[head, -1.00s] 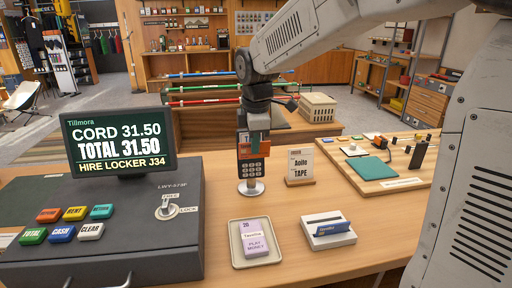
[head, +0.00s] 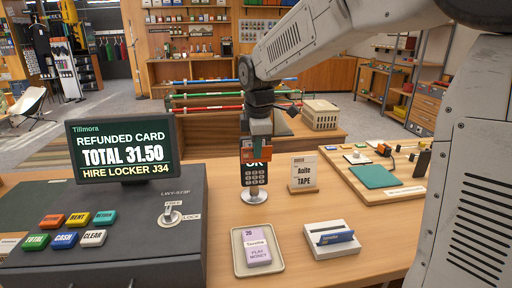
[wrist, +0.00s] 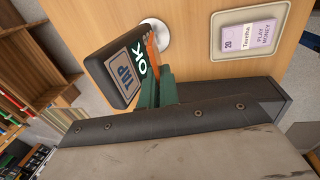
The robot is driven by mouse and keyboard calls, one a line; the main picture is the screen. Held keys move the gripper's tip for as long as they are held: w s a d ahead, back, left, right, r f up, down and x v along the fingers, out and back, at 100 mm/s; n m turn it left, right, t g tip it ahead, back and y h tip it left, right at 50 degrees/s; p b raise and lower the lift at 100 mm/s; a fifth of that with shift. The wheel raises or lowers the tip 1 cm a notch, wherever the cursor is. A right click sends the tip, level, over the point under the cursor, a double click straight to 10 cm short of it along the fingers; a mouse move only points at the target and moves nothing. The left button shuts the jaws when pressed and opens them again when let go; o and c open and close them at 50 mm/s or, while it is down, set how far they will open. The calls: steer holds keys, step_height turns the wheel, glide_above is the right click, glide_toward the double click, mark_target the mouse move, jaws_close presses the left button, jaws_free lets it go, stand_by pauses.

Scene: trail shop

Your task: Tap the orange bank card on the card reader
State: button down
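The orange bank card (wrist: 152,52) shows as a thin orange edge in the wrist view, with my gripper (wrist: 156,88) shut on it by its teal fingers. The card lies right against or very close to the face of the black card reader (wrist: 128,68); I cannot tell whether they touch.
A tray (head: 238,262) with play money, a white holder (head: 334,250) with a blue card, and a "Aoife TAPE" sign (head: 303,172) stand nearby. A wooden board (head: 410,198) lies at right.

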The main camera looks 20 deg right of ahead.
steer(key=s+a+r, duration=0.1)
steer(key=s+r, duration=0.1)
steer(key=s, duration=0.6)
steer(key=shift+a, duration=0.35)
